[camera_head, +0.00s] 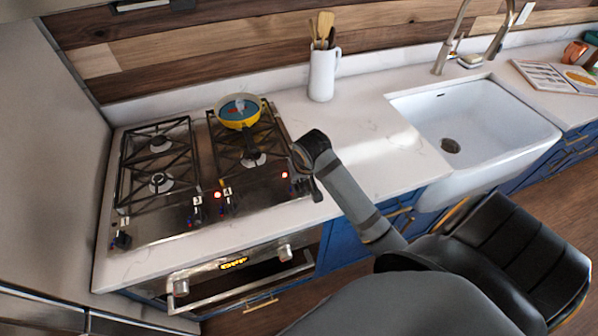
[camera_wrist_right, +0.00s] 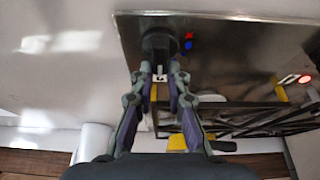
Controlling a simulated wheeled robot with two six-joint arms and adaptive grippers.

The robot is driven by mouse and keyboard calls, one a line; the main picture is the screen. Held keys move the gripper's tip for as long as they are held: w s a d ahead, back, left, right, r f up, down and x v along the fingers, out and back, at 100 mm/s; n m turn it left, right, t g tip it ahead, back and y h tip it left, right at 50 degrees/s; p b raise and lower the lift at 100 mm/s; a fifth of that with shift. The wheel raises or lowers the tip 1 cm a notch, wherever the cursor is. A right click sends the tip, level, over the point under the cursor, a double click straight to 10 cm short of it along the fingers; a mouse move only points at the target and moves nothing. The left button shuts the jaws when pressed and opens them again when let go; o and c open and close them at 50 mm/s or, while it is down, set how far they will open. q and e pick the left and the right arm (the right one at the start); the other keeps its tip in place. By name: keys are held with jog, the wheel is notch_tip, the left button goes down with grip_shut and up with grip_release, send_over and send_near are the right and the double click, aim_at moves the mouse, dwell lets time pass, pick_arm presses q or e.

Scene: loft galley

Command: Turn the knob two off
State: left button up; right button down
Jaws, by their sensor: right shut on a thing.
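One knob (camera_head: 122,241) is at the left corner, and two more, the left one (camera_head: 197,213) and the right one (camera_head: 229,203), are near the middle. My right gripper (camera_head: 315,190) is at the cooktop's right front corner. In the right wrist view its fingers (camera_wrist_right: 161,78) are closed around a dark knob (camera_wrist_right: 157,42), with a small red and blue mark beside it. A white label shows between the fingers, but I cannot read its number. My left gripper is not in view.
A yellow pan (camera_head: 238,109) with a dark handle stands on the back right burner. Red lights glow near the middle knobs and near my right gripper. A white utensil jug (camera_head: 322,75) and a sink (camera_head: 470,112) are to the right. The counter between is clear.

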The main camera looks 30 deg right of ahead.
aim_at(303, 187)
jog(key=c, duration=1.3)
grip_release()
jog(key=shift+s+r, duration=0.1)
jog(key=shift+r, duration=0.25)
jog(key=v, duration=0.6)
jog(key=shift+s+r, duration=0.2)
jog(key=shift+r, duration=0.2)
